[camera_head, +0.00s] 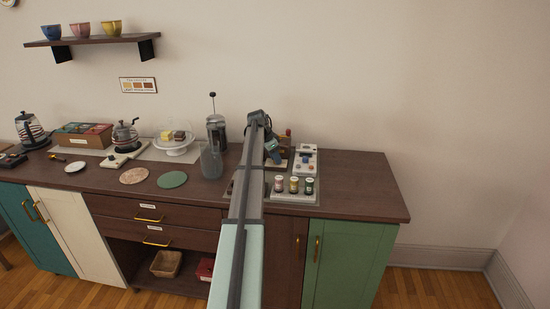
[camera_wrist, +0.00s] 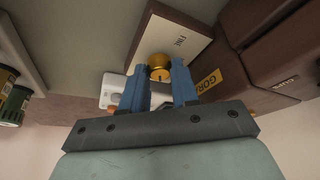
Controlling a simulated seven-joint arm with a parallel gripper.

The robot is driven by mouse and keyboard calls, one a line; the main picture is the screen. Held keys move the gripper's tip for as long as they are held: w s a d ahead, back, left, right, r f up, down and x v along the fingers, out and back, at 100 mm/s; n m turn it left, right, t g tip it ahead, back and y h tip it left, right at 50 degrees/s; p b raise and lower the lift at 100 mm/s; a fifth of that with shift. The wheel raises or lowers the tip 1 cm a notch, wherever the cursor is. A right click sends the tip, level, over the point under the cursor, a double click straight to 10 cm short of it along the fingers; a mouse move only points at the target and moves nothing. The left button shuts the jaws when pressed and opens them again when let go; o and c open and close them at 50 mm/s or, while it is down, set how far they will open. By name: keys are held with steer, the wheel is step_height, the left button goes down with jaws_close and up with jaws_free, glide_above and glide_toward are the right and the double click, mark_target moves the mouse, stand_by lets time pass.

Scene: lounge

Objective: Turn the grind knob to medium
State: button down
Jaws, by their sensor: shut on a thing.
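The grind knob is a small round gold knob (camera_wrist: 159,62) on the pale face of a wood-edged grinder (camera_wrist: 184,41), seen in the wrist view. A short label, partly legible, is printed beside it. My gripper (camera_wrist: 160,72) has its two blue fingers on either side of the knob and is shut on it. The fingers hide part of the knob, and I cannot read its setting. In the head view my gripper (camera_head: 273,152) is at the right part of the counter, and my arm hides most of the grinder.
A glass French press (camera_head: 216,132) stands to the left. The counter's right end (camera_head: 365,185) is clear.

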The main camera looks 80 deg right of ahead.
steer(key=n+t, duration=0.1)
steer(key=n, duration=0.2)
steer(key=n+h, duration=0.1)
steer(key=n, duration=0.2)
steer(key=shift+s+a+t+h, duration=0.15)
steer(key=shift+t+h, duration=0.15)
steer(key=shift+t, duration=0.1)
steer(key=n+t, duration=0.2)
steer(key=n, duration=0.4)
steer(key=shift+s, duration=0.1)
steer(key=shift+n, duration=0.3)
steer(key=c, duration=0.8)
jaws_free()
steer(key=shift+c, duration=0.2)
steer(key=v, duration=1.3)
steer(key=shift+s+a+r, duration=0.25)
steer(key=shift+s+r, duration=0.05)
steer(key=shift+r, duration=0.05)
steer(key=shift+t, duration=0.3)
